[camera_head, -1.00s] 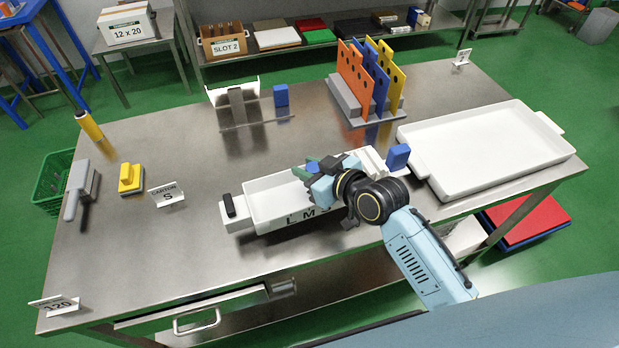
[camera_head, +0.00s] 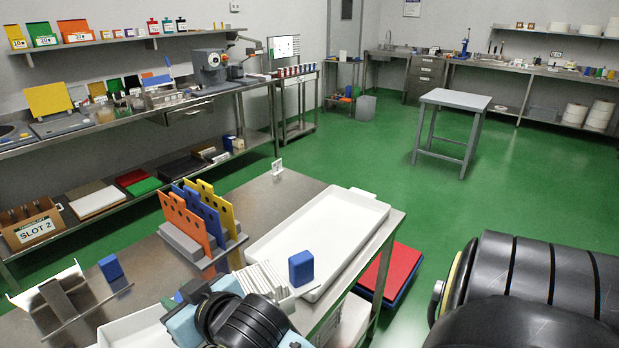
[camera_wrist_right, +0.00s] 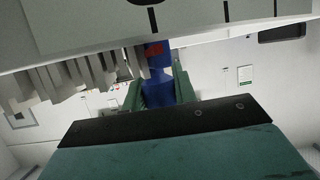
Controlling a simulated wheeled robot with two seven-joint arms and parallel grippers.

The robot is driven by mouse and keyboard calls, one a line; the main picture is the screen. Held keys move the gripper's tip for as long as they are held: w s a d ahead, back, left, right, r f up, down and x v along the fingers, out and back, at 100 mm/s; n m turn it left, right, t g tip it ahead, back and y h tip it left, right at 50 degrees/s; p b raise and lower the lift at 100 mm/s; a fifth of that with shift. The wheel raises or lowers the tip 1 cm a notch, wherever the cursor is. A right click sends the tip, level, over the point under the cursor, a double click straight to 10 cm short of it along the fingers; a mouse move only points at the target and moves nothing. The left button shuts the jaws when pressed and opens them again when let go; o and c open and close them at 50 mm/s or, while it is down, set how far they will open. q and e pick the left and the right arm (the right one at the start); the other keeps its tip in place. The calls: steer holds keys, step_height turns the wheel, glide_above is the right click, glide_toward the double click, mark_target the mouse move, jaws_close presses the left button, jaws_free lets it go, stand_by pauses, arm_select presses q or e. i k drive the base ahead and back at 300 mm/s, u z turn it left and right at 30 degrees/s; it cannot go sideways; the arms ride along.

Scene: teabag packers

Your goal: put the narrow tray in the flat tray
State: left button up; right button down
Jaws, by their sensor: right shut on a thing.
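The narrow tray (camera_head: 135,326) is white and shows at the bottom of the head view, partly cut off. White ridges (camera_head: 264,279) and an upright blue block (camera_head: 301,268) are at its right end. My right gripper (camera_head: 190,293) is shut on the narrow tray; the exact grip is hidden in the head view. The right wrist view shows its green fingers (camera_wrist_right: 158,88) around a blue part, below a white wall (camera_wrist_right: 200,32) with dark marks. The flat tray (camera_head: 335,225) is large, white and empty, on the table's right end. The blue block overlaps its near corner in the picture. My left gripper is out of view.
A grey rack (camera_head: 212,258) with orange, blue and yellow plates stands left of the flat tray. Red and blue boards (camera_head: 392,272) lie below the table's right edge.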

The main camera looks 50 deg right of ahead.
mark_target(324, 235)
steer(key=u, duration=2.65)
steer(key=k, duration=1.85)
steer(key=z, duration=2.75)
steer(key=i, duration=0.5)
steer(key=z, duration=0.05)
